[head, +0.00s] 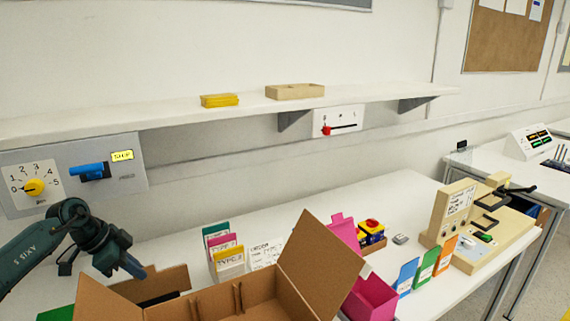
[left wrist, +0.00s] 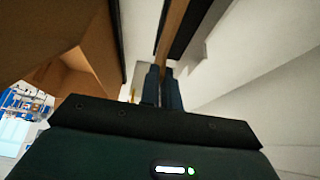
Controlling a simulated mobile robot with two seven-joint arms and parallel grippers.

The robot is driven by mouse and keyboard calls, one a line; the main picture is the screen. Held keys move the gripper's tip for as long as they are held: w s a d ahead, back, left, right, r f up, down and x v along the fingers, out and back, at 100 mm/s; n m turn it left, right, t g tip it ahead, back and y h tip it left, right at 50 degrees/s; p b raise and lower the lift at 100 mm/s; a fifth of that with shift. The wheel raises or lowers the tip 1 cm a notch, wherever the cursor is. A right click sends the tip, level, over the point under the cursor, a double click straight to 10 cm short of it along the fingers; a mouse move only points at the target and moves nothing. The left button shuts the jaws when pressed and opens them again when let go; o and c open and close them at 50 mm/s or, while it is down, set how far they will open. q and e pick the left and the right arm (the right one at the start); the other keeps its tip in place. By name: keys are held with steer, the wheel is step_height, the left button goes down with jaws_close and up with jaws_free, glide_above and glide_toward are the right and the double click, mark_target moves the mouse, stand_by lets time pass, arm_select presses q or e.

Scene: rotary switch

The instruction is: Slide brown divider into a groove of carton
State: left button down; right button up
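The open brown carton (head: 262,290) stands at the bottom of the head view, cut off by the lower edge. Upright ribs show on its inner far wall, and its flaps stand outward. My left gripper (head: 135,268) is above the carton's left part, pointing down. In the left wrist view its fingers (left wrist: 162,86) are closed on the thin edge of the brown divider (left wrist: 173,32). In the head view the divider (head: 174,277) shows as a brown board below the fingertips, with a dark area under it. Its lower part is hidden, so I cannot tell whether it sits in a groove. My right gripper is not in view.
Folders (head: 230,262) stand behind the carton, and a pink box (head: 370,298) is at its right. A rotary switch panel (head: 34,187) is on the wall at left, beneath a shelf (head: 370,92). A beige machine (head: 490,236) stands at right.

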mark_target(148, 285)
arm_select(q)
steer(key=shift+f+b, duration=1.45)
steer(key=shift+f, duration=0.25)
